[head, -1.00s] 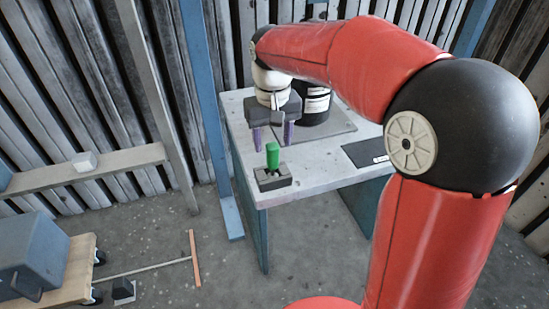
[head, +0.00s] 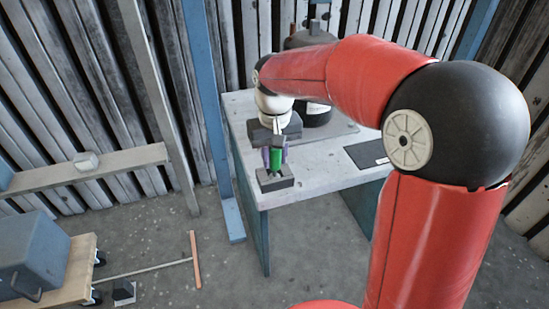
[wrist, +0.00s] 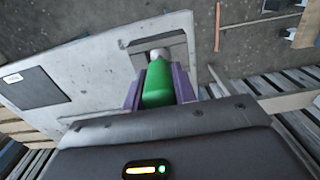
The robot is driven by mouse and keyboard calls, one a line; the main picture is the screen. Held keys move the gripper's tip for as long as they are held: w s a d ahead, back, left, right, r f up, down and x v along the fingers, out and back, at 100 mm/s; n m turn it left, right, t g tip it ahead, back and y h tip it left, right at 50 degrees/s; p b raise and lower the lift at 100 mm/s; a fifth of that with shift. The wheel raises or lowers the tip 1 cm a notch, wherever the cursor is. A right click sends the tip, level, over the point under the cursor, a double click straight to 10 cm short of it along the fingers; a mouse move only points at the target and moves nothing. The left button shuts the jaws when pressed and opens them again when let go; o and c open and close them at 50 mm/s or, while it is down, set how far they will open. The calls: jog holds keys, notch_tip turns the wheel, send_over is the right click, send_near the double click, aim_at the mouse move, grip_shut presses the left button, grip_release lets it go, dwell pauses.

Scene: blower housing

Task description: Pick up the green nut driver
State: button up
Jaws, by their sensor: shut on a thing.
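The green nut driver (head: 275,160) stands upright in a grey holder block (head: 275,180) at the near left corner of the table. My gripper (head: 274,157) is over it, with its purple fingers on either side of the green handle. In the wrist view the green nut driver (wrist: 158,84) lies between the two fingers, and my gripper (wrist: 157,88) is shut on the handle. The driver's lower end is at the holder block (wrist: 160,50); I cannot see how deep it sits.
The pale table (head: 310,180) carries a dark flat pad (head: 366,154) at the right and a black cylindrical housing (head: 316,114) behind my gripper. A blue post (head: 205,95) stands just left of the table. A wheeled cart (head: 75,270) is at lower left.

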jog(key=shift+r, duration=0.15)
grip_shut()
notch_tip(320, 180, up, 20)
jog(key=p, duration=0.3)
